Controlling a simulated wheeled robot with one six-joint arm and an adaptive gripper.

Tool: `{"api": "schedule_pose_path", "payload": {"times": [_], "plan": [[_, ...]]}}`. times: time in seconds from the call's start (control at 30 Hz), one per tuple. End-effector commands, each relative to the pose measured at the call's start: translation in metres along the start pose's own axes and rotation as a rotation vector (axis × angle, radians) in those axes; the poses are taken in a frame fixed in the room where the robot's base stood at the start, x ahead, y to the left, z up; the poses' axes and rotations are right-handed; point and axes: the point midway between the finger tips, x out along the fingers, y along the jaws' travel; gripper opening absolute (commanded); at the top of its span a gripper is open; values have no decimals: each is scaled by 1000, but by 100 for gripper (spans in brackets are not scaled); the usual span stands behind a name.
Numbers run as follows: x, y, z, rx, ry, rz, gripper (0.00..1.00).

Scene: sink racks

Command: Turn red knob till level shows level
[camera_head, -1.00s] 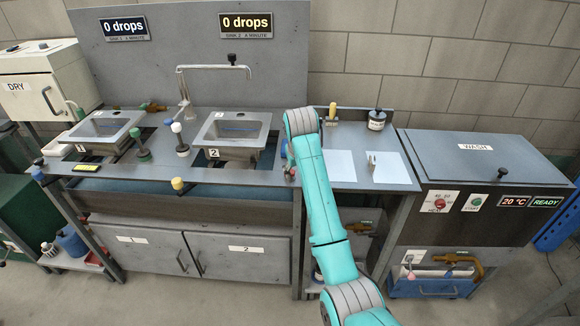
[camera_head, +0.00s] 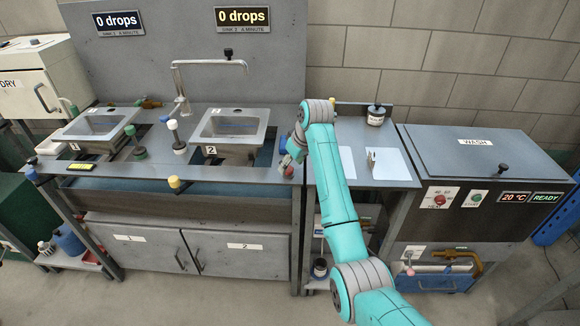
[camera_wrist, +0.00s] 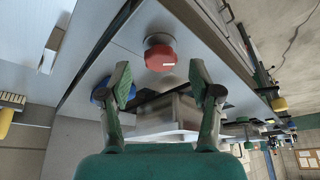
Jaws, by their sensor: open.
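The red knob (camera_wrist: 160,54) faces the wrist camera, just beyond and between my open fingertips (camera_wrist: 160,76). Its top bears a small white label, and I see no finger touching it. In the head view the red knob (camera_head: 287,170) is at the front edge of the counter, right of sink 2. My gripper (camera_head: 294,150) is just above it there, partly hidden by my arm. A small yellow-and-black piece (camera_head: 80,166), perhaps the level, lies at the counter's front left. Its reading is too small to tell.
A blue knob (camera_wrist: 100,90) is close to the left finger in the wrist view. Sink 2 (camera_head: 232,125) and sink 1 (camera_head: 95,125) are to the left. A yellow knob (camera_head: 174,182) is on the front edge. White sheets (camera_head: 392,163) lie to the right.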

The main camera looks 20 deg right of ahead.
Motion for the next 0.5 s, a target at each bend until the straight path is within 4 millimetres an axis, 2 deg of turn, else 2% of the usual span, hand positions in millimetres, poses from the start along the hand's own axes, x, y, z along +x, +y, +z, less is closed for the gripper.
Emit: {"api": "schedule_pose_path", "payload": {"times": [0.2,0.5], "plan": [[17,0,0,0,0,0,64],[20,0,0,0,0,1,64]]}}
